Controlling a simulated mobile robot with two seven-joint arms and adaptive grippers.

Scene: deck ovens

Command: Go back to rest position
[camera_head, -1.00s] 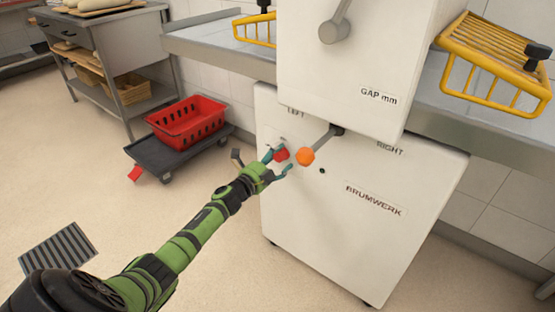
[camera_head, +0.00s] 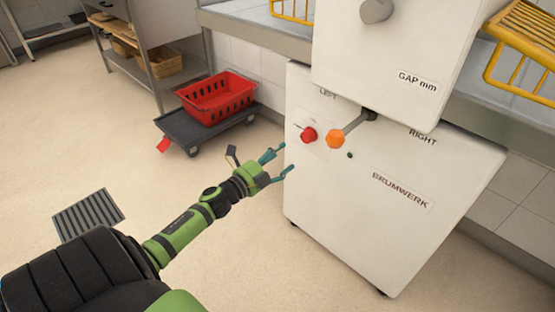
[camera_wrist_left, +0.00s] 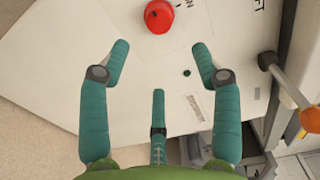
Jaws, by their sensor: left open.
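My left gripper (camera_head: 280,163) is open and empty, in front of the left edge of the white machine (camera_head: 350,220). In the left wrist view its teal fingers (camera_wrist_left: 160,75) are spread, with nothing between them. The machine's red knob (camera_head: 308,135) is up and to the right of the fingertips, apart from them; it also shows in the left wrist view (camera_wrist_left: 159,16). The orange-tipped lever (camera_head: 335,138) is right of the knob and shows at the right edge of the wrist view (camera_wrist_left: 309,118). My right gripper is not in view.
A red basket (camera_head: 217,98) sits on a low dark dolly (camera_head: 190,130) behind my left gripper. Yellow racks (camera_head: 527,60) lie on the counter at right. A floor grate (camera_head: 88,215) is at left.

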